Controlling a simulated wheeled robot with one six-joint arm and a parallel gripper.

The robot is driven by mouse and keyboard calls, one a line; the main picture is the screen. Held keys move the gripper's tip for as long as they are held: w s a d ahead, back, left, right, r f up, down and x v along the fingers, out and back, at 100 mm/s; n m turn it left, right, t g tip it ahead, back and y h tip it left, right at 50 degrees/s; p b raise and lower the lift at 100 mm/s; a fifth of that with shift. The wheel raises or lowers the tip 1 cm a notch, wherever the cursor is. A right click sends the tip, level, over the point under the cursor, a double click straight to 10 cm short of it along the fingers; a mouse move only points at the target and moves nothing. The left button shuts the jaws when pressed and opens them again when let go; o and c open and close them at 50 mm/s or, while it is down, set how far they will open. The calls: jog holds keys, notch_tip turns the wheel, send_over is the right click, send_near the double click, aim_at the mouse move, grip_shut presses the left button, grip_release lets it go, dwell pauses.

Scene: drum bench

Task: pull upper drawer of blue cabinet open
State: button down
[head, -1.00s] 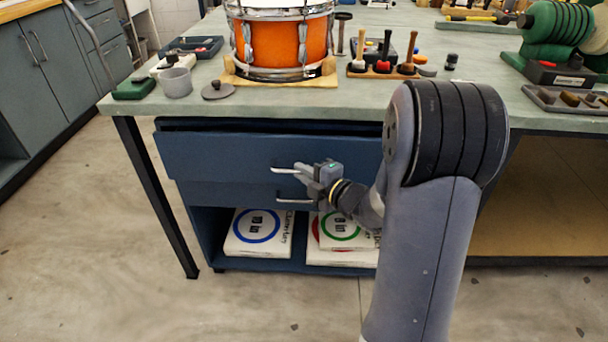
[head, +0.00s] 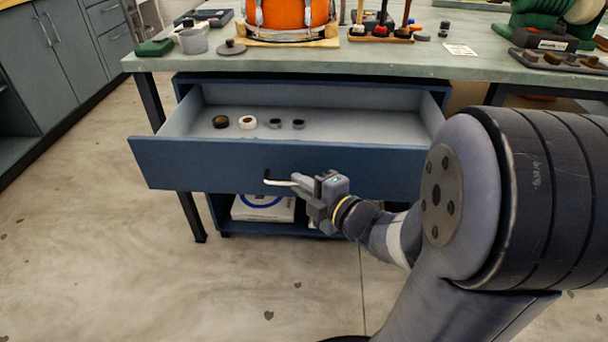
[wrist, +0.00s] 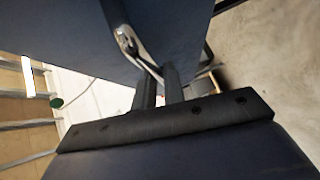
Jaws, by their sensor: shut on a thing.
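The blue cabinet (head: 218,212) stands under the bench. Its upper drawer (head: 165,165) is pulled well out, and its light grey inside shows. Several small round pieces (head: 247,122) lie in it, toward the left. My gripper (head: 298,183) is at the middle of the drawer front, shut on the drawer's handle (head: 277,181). In the wrist view the fingers (wrist: 160,85) close at the end of the silver handle (wrist: 143,58).
The bench top (head: 300,60) above holds an orange drum (head: 292,13), a tool rack (head: 380,36) and a grey cup (head: 193,40). A bench leg (head: 190,215) stands left of the cabinet. The floor (head: 100,270) in front is clear.

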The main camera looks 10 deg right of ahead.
jog(key=shift+s+a, duration=0.3)
jog(key=shift+s, duration=0.6)
jog(key=c, duration=1.5)
grip_release()
jog(key=p+v, duration=0.3)
jog(key=v, duration=0.7)
jog(key=shift+s+d, duration=0.2)
jog(key=shift+s, duration=0.15)
jog(key=shift+w, duration=0.1)
jog(key=b+x, duration=0.3)
jog(key=x, duration=0.7)
jog(key=shift+w+a, duration=0.15)
jog(key=shift+w, duration=0.1)
